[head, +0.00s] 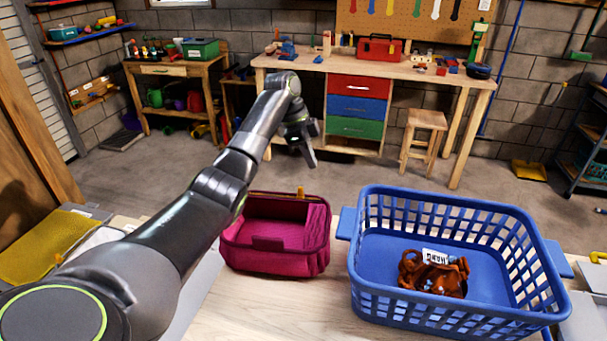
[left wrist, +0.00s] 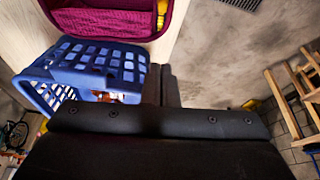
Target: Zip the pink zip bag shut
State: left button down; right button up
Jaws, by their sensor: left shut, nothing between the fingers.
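The pink zip bag (head: 268,258) stands on the pale tabletop, left of the blue basket. Its top is open and I see into its inside. A small orange-yellow zip pull (head: 300,192) stands at the far rim, toward the right. My left gripper (head: 311,158) is in the air above and beyond the bag's far right corner, shut and empty, apart from the pull. In the left wrist view the bag (left wrist: 110,30) shows at the top, with the yellow pull (left wrist: 160,18) at its right edge. My right gripper is not in view.
The blue laundry basket (head: 440,200) stands right of the bag, with a brown item (head: 432,274) bearing a white tag inside. A yellow cloth (head: 45,245) lies at the left. A workbench (head: 400,68) and a wooden stool (head: 424,122) are across the floor.

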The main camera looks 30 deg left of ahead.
aim_at(300, 193)
pick_arm(q)
jog(key=p+x, duration=0.2)
jog(key=x, duration=0.6)
jog(key=shift+d+f, duration=0.15)
jog(key=shift+f, duration=0.1)
jog(key=a+p, duration=0.1)
jog(key=s+a+p, duration=0.1)
jog(key=shift+a+f, duration=0.15)
jog(key=shift+a, duration=0.25)
jog(key=shift+s+a+f, duration=0.1)
jog(key=shift+s+a, duration=0.2)
jog(key=shift+a, duration=0.15)
jog(key=shift+w, duration=0.1)
